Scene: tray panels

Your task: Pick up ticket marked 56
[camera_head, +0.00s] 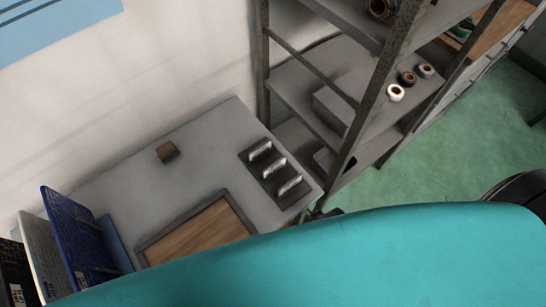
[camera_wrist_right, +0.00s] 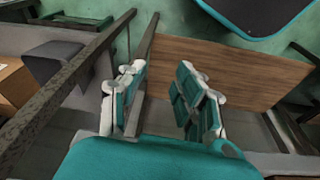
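Three small white tickets stand in a row in a dark holder (camera_head: 268,178) on the grey table: a far ticket (camera_head: 260,150), a middle ticket (camera_head: 274,167) and a near ticket (camera_head: 290,185). Their markings are too small to read, so I cannot tell which is 56. No ticket shows in that view. Neither gripper shows in the head view.
A wood-bottomed tray (camera_head: 167,236) and a small brown block (camera_head: 167,152) are on the table (camera_head: 120,192). A blue panel (camera_head: 75,235) stands at left. A metal shelf (camera_head: 378,75) with several rolls rises right of the holder. In the wrist view, a wooden board (camera_wrist_right: 235,75) lies beyond the fingers.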

